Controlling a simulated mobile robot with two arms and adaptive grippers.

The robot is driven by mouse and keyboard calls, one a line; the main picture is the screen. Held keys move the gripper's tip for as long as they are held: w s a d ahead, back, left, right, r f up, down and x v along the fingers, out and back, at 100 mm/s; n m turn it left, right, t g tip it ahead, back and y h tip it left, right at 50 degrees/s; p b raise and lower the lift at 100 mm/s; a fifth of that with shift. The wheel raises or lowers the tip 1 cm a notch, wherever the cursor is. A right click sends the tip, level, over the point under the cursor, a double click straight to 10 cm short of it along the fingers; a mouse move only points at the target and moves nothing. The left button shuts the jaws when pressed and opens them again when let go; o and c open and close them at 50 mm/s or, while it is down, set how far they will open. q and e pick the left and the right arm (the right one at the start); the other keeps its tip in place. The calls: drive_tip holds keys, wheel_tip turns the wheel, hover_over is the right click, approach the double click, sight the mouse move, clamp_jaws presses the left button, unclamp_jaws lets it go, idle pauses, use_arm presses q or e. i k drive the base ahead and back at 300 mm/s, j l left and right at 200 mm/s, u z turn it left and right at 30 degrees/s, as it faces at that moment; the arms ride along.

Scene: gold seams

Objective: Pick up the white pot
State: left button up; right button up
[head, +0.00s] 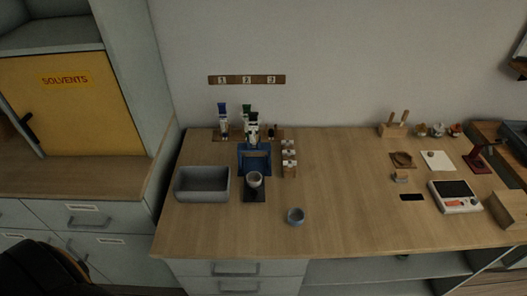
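A small pale, whitish round pot (254,179) stands upright on a dark square stand (254,196), in front of a blue holder (246,160) on the wooden bench. It is the palest pot in view. Neither of my grippers is in view.
A grey open bin (203,184) stands left of the pot. A scale (455,196) is at right. The bench (350,205) is clear in the middle. A yellow solvents cabinet (80,110) is at left.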

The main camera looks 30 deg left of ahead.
sight(254, 179)
drive_tip(key=u, duration=0.9)
